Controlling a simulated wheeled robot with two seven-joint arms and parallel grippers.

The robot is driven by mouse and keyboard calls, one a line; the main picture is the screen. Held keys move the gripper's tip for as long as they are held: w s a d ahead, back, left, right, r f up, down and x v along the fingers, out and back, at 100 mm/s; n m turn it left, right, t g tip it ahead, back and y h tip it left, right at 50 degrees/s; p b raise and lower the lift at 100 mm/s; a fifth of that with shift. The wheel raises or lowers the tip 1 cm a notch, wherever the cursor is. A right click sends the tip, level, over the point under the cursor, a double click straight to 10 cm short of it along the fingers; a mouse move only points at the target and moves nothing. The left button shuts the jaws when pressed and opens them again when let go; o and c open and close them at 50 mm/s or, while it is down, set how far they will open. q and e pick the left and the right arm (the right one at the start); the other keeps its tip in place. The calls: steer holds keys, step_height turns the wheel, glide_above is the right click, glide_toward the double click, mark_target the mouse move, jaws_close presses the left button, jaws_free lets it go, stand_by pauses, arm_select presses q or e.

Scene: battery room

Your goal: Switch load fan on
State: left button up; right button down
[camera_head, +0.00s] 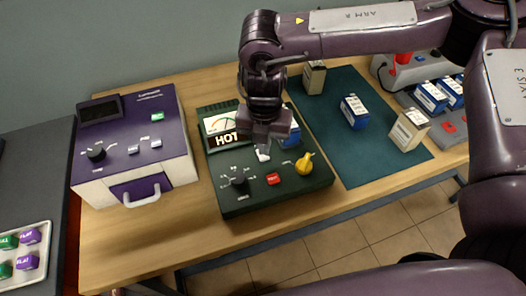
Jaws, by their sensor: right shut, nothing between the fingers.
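A dark green tester box (277,197) stands on the wooden table. It has a meter (220,123) with a "HOT" sign (228,140), a black dial (239,182), a red button (273,179) and a yellow knob (304,164). My right gripper (264,150) is shut and empty, pointing down over the middle of this box. A small white part (263,155) shows just at its fingertips; I cannot tell if they touch. A blue battery (291,136) is partly hidden behind the gripper. No label reading load fan is legible. My left gripper is out of view.
A purple and white device (165,140) stands to the left. A teal mat (345,110) to the right holds blue and cream batteries (355,111). A grey rack with blue batteries (431,97) is at the far right. A tray (41,240) of labelled blocks is lower left.

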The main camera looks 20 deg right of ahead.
steer(key=shift+f+b, duration=0.55)
steer(key=shift+f, duration=0.35)
stand_by(0.8)
steer(key=shift+r, duration=0.15)
steer(key=shift+r+p, duration=2.95)
steer(key=shift+r, duration=0.5)
steer(key=shift+f, duration=0.1)
